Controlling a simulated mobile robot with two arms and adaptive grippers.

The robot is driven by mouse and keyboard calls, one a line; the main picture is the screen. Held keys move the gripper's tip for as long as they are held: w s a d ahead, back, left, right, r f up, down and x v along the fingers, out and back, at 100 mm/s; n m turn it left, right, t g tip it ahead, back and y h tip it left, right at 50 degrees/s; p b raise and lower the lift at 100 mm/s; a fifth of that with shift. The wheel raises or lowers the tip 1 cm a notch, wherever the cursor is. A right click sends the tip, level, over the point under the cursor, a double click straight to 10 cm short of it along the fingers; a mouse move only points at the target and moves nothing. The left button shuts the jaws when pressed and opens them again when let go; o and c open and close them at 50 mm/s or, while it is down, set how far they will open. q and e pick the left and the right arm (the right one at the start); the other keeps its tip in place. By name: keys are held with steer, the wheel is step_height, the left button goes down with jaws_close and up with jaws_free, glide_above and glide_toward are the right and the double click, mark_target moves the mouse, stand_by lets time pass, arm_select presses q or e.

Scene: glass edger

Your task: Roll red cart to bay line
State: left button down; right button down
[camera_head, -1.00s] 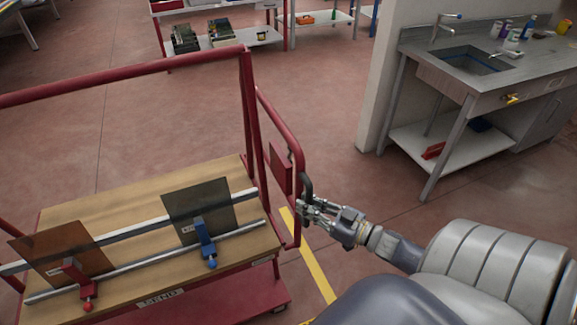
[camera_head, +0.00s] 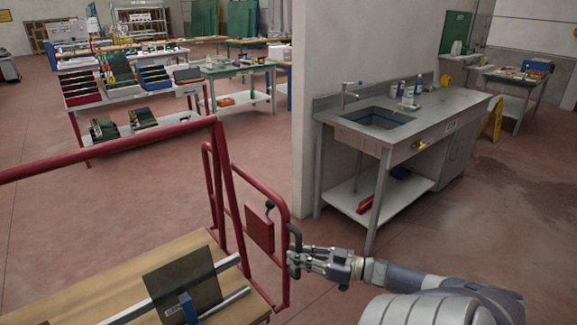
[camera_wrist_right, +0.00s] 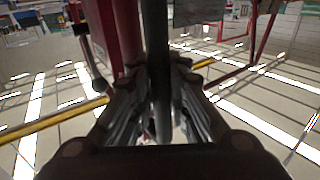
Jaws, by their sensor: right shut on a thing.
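The red cart (camera_head: 230,185) stands at the lower left of the head view, with a wooden deck (camera_head: 85,285) and a red tube frame. A dark glass pane (camera_head: 190,283) stands on the deck by a blue clamp (camera_head: 187,308). My right gripper (camera_head: 298,258) is shut on the black handle (camera_head: 296,236) at the cart's right side. In the right wrist view the dark handle bar (camera_wrist_right: 157,50) runs between the fingers of this gripper (camera_wrist_right: 162,112). My left gripper is out of view.
A steel sink bench (camera_head: 440,115) stands to the right, beside a white wall end (camera_head: 340,60). A rack with bins (camera_head: 95,85) and a green-topped table (camera_head: 235,68) stand behind. The red floor between cart and rack is clear.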

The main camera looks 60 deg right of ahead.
steer(key=shift+s+d, duration=0.15)
steer(key=shift+d, duration=0.45)
steer(key=c, duration=1.5)
jaws_free()
steer(key=shift+c, duration=0.2)
steer(key=v, duration=1.2)
